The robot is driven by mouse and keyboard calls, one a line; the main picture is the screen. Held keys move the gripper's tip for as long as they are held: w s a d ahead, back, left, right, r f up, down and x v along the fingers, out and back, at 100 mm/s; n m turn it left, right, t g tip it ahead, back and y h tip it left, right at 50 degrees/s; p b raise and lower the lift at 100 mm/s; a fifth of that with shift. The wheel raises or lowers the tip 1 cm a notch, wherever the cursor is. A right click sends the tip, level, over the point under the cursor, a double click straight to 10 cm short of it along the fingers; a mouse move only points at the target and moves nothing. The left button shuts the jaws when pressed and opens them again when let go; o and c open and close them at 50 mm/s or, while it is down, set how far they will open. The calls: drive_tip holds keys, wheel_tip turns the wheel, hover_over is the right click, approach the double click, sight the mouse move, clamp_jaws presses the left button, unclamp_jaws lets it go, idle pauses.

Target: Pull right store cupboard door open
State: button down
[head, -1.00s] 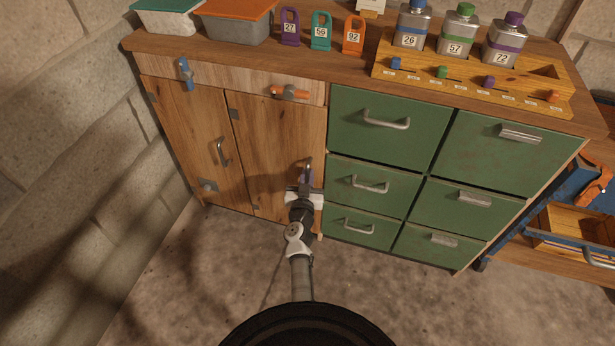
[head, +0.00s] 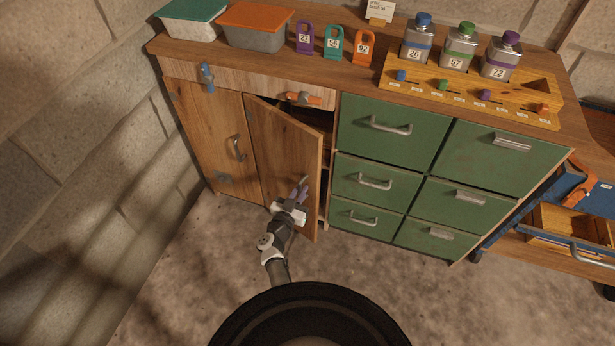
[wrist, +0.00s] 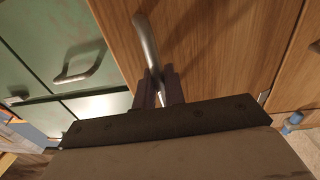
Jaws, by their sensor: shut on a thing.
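The right store cupboard door (head: 287,160) is brown wood and stands partly open. Its free right edge is swung out toward me and its left edge stays at the middle of the cupboard. A dark gap shows behind its right edge. My gripper (head: 298,193) is shut on the door's metal handle, low on the door. In the wrist view the two dark fingers of my gripper (wrist: 158,90) close around the lower part of the handle (wrist: 147,45). The fingers hide part of the handle in the head view.
The left cupboard door (head: 212,140) is closed. An orange latch (head: 304,99) sits above the right door and a blue latch (head: 207,77) above the left. Green drawers (head: 375,186) stand to the right, shut. Bare floor (head: 175,285) lies in front.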

drive_tip(key=s+a+m+g+h+b, duration=0.1)
drive_tip(key=s+a+h+b, duration=0.1)
drive_tip(key=a, duration=0.8)
drive_tip(key=s+a+m+g+h+b, duration=0.1)
drive_tip(key=s+a+m+h+b, duration=0.1)
drive_tip(key=a, duration=0.8)
drive_tip(key=shift+s+a+b, duration=0.35)
drive_tip(key=shift+s+b, duration=0.5)
drive_tip(key=shift+s, duration=0.45)
drive_tip(key=c, duration=1.8)
unclamp_jaws()
drive_tip(key=shift+c, duration=0.2)
drive_tip(key=b+v, duration=0.2)
drive_tip(key=v, duration=1.1)
drive_tip(key=shift+s+a+r, duration=0.2)
drive_tip(key=shift+a, duration=0.1)
